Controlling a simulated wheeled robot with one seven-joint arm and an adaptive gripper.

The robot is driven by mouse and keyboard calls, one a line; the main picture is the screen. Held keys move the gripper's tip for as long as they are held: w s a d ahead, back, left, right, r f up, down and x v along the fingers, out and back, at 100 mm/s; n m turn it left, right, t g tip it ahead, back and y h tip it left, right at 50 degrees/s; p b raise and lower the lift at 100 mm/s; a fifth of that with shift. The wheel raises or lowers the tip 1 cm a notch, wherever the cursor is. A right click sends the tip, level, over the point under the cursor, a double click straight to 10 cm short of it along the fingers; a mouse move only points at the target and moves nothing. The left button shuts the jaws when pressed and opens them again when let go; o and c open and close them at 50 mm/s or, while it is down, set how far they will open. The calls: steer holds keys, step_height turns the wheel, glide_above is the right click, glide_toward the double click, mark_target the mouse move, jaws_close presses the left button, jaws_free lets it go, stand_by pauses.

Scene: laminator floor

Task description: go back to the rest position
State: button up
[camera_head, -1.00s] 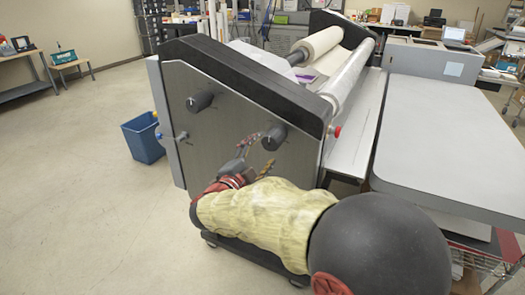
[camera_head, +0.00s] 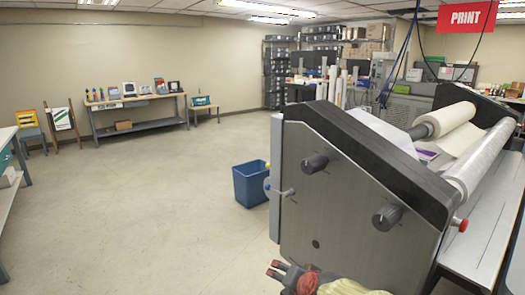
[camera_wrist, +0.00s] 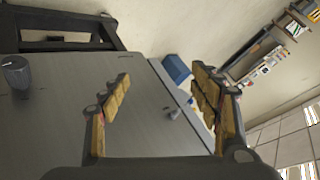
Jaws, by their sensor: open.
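My gripper (camera_head: 279,270) shows at the bottom of the head view, in front of the laminator's (camera_head: 330,220) grey side panel. The lower part of my arm is cut off by the frame edge. In the wrist view my gripper (camera_wrist: 165,100) has its two yellow-padded fingers wide apart, with nothing between them. The laminator's side panel (camera_wrist: 145,75) lies beyond the fingers there, with a dark knob (camera_wrist: 16,72) at the left.
A blue bin (camera_head: 250,184) stands on the floor left of the laminator. The laminator has two black knobs (camera_head: 314,163) and a red button (camera_head: 460,224). A bench (camera_head: 137,104) stands by the far wall. The floor at left is clear.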

steer(key=s+d+n+g, duration=0.2)
steer(key=s+n+g, duration=0.1)
steer(key=s, duration=0.7)
steer(key=s+d+n+g, duration=0.2)
steer(key=s+d, duration=0.1)
steer(key=s, duration=0.7)
steer(key=s+d+r+t+h+p, duration=0.1)
steer(key=s+d+r+h+p, duration=0.1)
steer(key=s+d+r, duration=0.5)
steer(key=shift+r+h, duration=0.15)
steer(key=shift+h, duration=0.15)
steer(key=shift+c, duration=0.4)
